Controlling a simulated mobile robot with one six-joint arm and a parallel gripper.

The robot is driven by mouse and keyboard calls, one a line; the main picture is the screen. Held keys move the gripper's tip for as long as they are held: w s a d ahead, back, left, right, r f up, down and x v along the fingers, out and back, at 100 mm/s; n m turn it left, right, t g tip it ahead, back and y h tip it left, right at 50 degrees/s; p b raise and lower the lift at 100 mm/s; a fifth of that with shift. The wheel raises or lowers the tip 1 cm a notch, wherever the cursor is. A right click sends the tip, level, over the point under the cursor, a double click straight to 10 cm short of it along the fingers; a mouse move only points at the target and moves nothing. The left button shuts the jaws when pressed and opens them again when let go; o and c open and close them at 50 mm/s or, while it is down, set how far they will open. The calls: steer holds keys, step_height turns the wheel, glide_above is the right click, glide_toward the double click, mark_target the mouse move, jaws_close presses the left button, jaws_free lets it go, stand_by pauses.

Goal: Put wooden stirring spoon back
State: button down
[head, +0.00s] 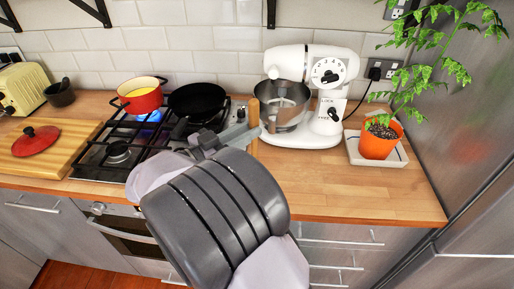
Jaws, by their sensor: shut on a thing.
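The wooden stirring spoon (254,115) shows as a pale wooden stick, upright, just left of the stand mixer bowl in the picture. My gripper (252,134) is shut on it, above the counter area between the hob and the mixer. The upper part of the stick rises above the jaws and a short part shows below them. Its lower end is hidden behind my arm. I cannot tell which end is the spoon's bowl, or whether it touches anything.
A red pot (140,97) stands over a lit blue flame on the hob (118,152), beside a black frying pan (198,102). A red lid (36,140) lies on a cutting board (62,160). A white mixer (322,80) and potted plant (380,140) stand right. The front right counter (350,190) is clear.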

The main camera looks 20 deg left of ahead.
mark_target(255, 140)
steer(key=shift+w+d, duration=0.25)
steer(key=shift+w, duration=0.2)
steer(key=f, duration=0.1)
steer(key=f+b, duration=0.1)
steer(key=w+d+f+b, duration=0.1)
steer(key=shift+f, duration=0.4)
steer(key=shift+a, duration=0.2)
steer(key=shift+d+r, duration=0.1)
steer(key=shift+d, duration=0.05)
steer(key=c, duration=1.3)
jaws_free()
